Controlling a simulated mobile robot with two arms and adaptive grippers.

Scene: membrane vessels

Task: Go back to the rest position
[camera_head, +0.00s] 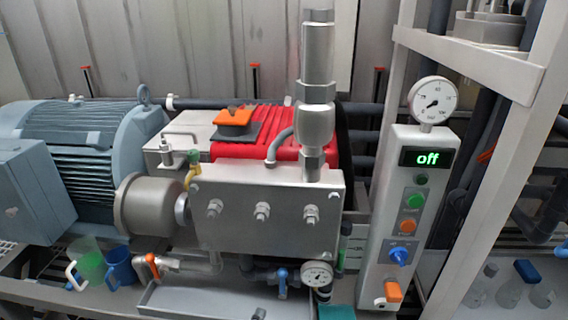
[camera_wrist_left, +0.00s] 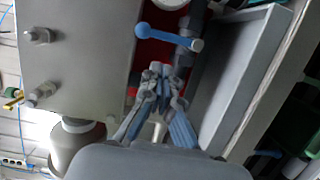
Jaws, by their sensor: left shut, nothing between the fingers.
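My left gripper (camera_wrist_left: 163,88) shows in the left wrist view with its fingers together and nothing between them. It is near the pump's metal block (camera_wrist_left: 75,50) and below a blue valve handle (camera_wrist_left: 165,33) in that picture. In the head view I cannot make the left gripper out clearly; a small dark tip shows at the bottom edge, over the grey tray. My right gripper is in neither view.
The pump block (camera_head: 265,215) stands by a blue motor (camera_head: 75,145). A control panel (camera_head: 395,220) reads "off". A blue-handled valve (camera_head: 282,282) and gauge (camera_head: 318,274) sit above the grey tray (camera_head: 200,302). Green (camera_head: 88,265) and blue (camera_head: 120,266) mugs stand left. A frame post (camera_head: 500,170) rises right.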

